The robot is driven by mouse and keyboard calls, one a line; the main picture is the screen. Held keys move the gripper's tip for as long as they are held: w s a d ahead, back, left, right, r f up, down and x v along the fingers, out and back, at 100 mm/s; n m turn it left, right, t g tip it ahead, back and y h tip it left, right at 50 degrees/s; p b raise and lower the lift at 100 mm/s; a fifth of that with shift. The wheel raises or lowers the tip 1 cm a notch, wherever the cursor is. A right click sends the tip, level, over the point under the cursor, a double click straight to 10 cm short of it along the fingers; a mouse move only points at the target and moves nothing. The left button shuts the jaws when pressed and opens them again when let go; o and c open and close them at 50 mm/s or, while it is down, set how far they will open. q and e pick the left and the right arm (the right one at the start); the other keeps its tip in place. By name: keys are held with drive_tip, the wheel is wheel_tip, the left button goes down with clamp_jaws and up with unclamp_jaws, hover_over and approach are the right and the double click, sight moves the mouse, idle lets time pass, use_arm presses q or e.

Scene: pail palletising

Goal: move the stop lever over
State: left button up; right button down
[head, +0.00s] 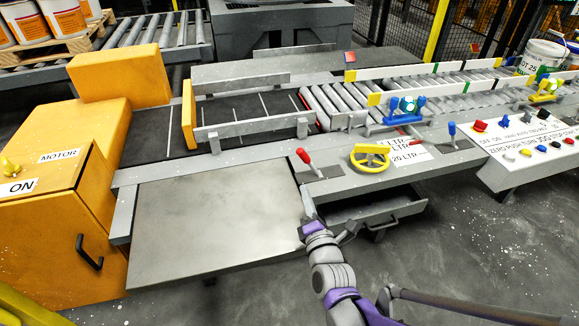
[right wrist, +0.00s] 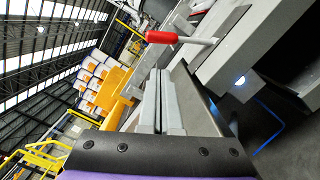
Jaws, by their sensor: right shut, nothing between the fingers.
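A lever with a red handle (head: 303,155) rises from the grey panel beside the flat metal tabletop, its handle leaning up and to the left. A second lever with a blue handle (head: 452,128) stands farther right, near upright. No label shows which one is the stop lever. My right gripper (head: 308,200) is shut and empty, just in front of and below the red lever, apart from it. In the right wrist view the red handle (right wrist: 162,37) and its pale rod lie beyond the shut fingers (right wrist: 160,100). My left gripper is not in view.
A yellow handwheel (head: 370,158) stands right of the red lever. An open drawer (head: 375,212) juts out below the panel. A button console (head: 530,150) is at the right, an orange motor cabinet (head: 55,225) at the left. The metal tabletop (head: 210,225) is bare.

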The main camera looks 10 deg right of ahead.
sight(311, 165)
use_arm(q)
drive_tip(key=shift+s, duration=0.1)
use_arm(e)
drive_tip(key=shift+s+d, duration=0.1)
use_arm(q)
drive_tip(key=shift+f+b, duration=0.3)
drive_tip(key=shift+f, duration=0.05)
use_arm(e)
drive_tip(key=w, duration=1)
drive_tip(key=shift+d+r, duration=0.2)
drive_tip(key=shift+r, duration=0.05)
drive_tip(key=shift+r, duration=0.1)
